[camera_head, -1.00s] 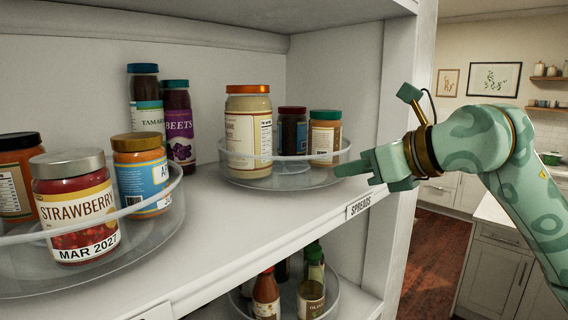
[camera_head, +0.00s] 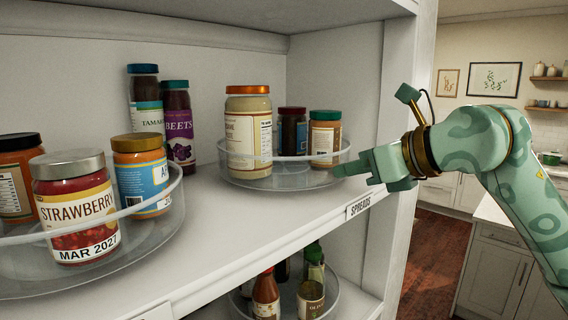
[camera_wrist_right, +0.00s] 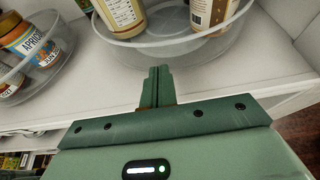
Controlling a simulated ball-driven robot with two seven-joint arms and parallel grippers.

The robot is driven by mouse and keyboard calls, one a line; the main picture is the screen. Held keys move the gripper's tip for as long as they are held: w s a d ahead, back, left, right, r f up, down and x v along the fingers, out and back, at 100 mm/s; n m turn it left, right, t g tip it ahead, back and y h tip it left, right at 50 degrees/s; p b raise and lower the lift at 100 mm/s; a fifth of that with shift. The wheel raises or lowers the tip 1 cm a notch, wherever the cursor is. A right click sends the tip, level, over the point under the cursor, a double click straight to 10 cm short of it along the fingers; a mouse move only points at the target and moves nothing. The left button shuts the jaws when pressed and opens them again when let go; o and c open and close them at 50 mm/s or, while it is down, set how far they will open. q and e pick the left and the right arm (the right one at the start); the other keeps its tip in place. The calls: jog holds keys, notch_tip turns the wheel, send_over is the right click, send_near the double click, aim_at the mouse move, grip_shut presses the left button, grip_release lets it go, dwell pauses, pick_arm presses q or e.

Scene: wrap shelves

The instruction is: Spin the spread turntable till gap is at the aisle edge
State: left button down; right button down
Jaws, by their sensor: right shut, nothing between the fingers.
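The spread turntable (camera_head: 245,181) is a clear round tray on the shelf above the "SPREADS" label (camera_head: 358,207). It holds an orange-lidded jar (camera_head: 248,130), a dark jar with a maroon lid (camera_head: 292,132) and a green-lidded jar (camera_head: 325,138). My left gripper is not in view.
Another clear turntable (camera_head: 120,255) at the left holds several jars, including a strawberry jar (camera_head: 75,205). Two tall jars stand behind, one labelled beets (camera_head: 178,125). The shelf's right upright (camera_head: 395,90) is close to my right gripper. A lower shelf holds bottles.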

jog(key=shift+w+a, duration=0.4)
jog(key=shift+w, duration=0.15)
jog(key=shift+d, duration=0.1)
jog(key=shift+w+d+p, duration=0.4)
jog(key=shift+w+d, duration=0.3)
jog(key=shift+d, duration=0.35)
jog(key=shift+w, duration=0.1)
jog(key=shift+w+d+p, duration=0.55)
jog(key=shift+w+d, duration=0.1)
jog(key=shift+w, duration=0.35)
